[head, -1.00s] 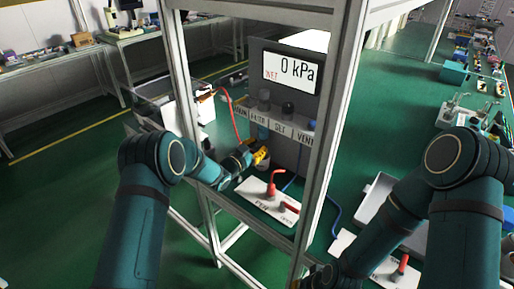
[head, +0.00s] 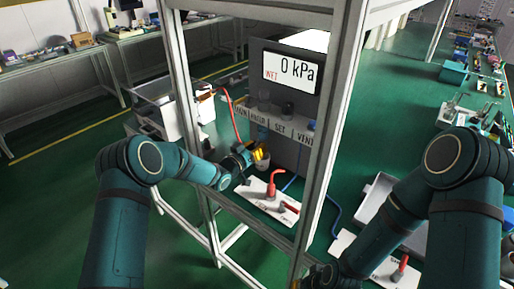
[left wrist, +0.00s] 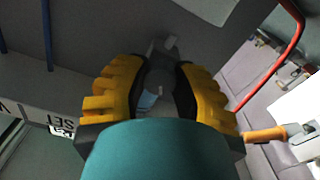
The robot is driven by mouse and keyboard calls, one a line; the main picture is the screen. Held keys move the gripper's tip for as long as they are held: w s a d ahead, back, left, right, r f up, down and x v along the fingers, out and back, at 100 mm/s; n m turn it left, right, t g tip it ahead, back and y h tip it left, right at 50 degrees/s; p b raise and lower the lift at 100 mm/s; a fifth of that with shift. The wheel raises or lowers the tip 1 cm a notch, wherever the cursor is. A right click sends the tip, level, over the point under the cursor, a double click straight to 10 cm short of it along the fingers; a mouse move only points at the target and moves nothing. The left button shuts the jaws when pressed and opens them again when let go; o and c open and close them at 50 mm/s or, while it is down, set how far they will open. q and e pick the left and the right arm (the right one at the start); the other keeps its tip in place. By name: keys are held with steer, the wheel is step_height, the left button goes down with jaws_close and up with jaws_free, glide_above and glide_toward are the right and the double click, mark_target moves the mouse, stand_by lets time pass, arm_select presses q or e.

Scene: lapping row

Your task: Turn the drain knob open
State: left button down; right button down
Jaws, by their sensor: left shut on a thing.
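My left gripper (head: 259,156) is at the lower front of the grey panel unit (head: 290,60), below the label strip (head: 280,122) and near its DRAIN and HOLD end. In the left wrist view its yellow fingers (left wrist: 158,88) are closed around a grey knob (left wrist: 160,72), which I take for the drain knob. The fingers hide its sides, and its turn angle is hard to tell. My right gripper (head: 318,278) is at the bottom edge, mostly cut off and dark.
A white plate (head: 250,192) with a red lever (head: 275,183) lies just below my left gripper. Metal frame posts (head: 325,150) stand in front of the unit. A red hose (head: 231,115) runs down at its left.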

arm_select(q)
steer(key=shift+n, duration=0.6)
steer(key=c, duration=0.7)
jaws_free()
steer(key=v, duration=1.2)
